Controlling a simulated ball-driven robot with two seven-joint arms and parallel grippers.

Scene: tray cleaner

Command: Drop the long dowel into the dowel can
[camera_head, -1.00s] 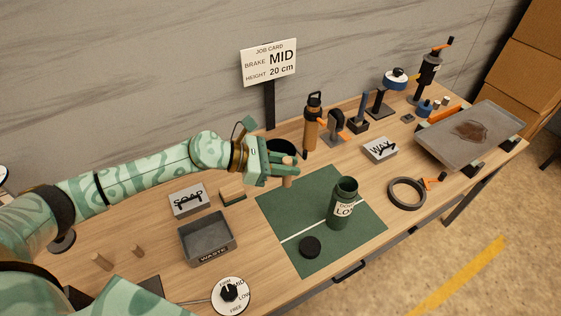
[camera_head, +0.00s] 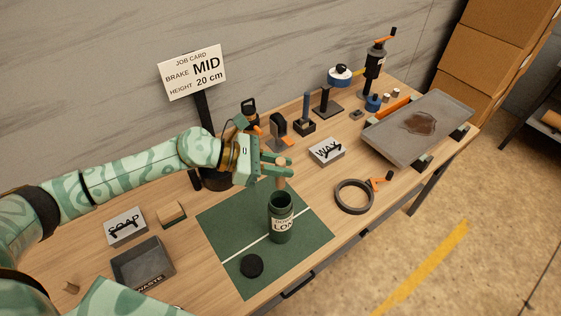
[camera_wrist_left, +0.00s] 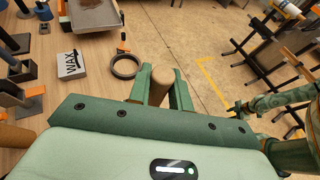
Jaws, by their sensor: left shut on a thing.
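My left gripper (camera_head: 277,166) is shut on the long dowel, a tan wooden rod (camera_head: 281,184) that hangs down below the fingers. The dowel's round tan end also shows between the fingers in the left wrist view (camera_wrist_left: 160,82). The dowel can (camera_head: 281,224) is a dark green, open-topped cylinder standing upright on the green mat. The dowel's lower end appears close to its rim in the head view; I cannot tell whether it is inside or behind the mouth. My right gripper (camera_wrist_left: 240,108) shows small at the right of the left wrist view, its jaws unclear.
The green mat (camera_head: 225,223) holds a black round lid (camera_head: 252,265). A grey waste bin (camera_head: 142,263) and soap box (camera_head: 125,227) lie left. A black ring (camera_head: 354,196), wax box (camera_head: 326,151) and grey tray (camera_head: 410,145) lie right.

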